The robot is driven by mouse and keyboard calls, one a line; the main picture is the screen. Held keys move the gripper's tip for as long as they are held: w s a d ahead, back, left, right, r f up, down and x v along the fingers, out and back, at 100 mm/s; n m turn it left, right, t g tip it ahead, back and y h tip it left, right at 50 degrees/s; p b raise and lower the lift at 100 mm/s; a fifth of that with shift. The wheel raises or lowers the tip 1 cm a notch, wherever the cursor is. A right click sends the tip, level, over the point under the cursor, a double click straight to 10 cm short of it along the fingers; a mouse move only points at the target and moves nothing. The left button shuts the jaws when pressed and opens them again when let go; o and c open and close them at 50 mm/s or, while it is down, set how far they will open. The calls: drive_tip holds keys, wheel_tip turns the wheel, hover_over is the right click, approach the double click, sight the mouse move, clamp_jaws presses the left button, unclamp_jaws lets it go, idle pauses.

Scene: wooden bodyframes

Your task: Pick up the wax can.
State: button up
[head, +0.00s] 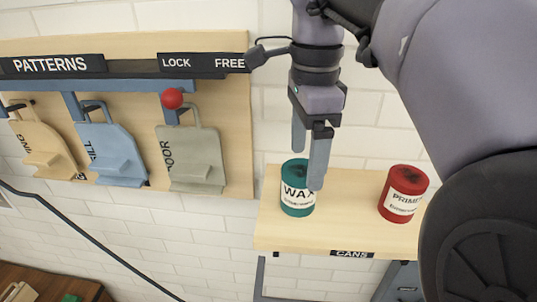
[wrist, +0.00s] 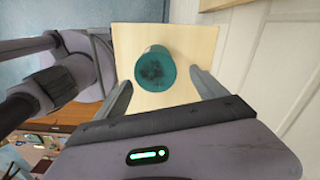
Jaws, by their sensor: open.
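The wax can (head: 297,190) is a teal can with a white WAX label, standing upright on a wooden shelf (head: 345,228) marked CANS. My gripper (head: 309,168) is open and points down at the can. In the head view one finger overlaps the can's right front and the other is by its top. In the wrist view the can (wrist: 155,73) shows from above, between the two spread fingers of my gripper (wrist: 162,88) and a little beyond their tips. I cannot tell whether a finger touches it.
A red primer can (head: 404,194) stands on the same shelf to the right. On the left a wooden board (head: 226,100) holds several hanging patterns, with a red ball (head: 172,98) on its lock rail. A white brick wall is behind. The shelf between the cans is clear.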

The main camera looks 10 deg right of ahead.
sight(301, 169)
drive_tip(key=f, duration=0.3)
drive_tip(key=s+a+f, duration=0.1)
drive_tip(key=shift+f+b, duration=0.2)
drive_tip(key=shift+b, duration=0.2)
drive_tip(key=shift+w+f, duration=0.2)
drive_tip(key=shift+f, duration=0.05)
drive_tip(key=shift+w, duration=0.15)
drive_tip(key=c, duration=1)
clamp_jaws()
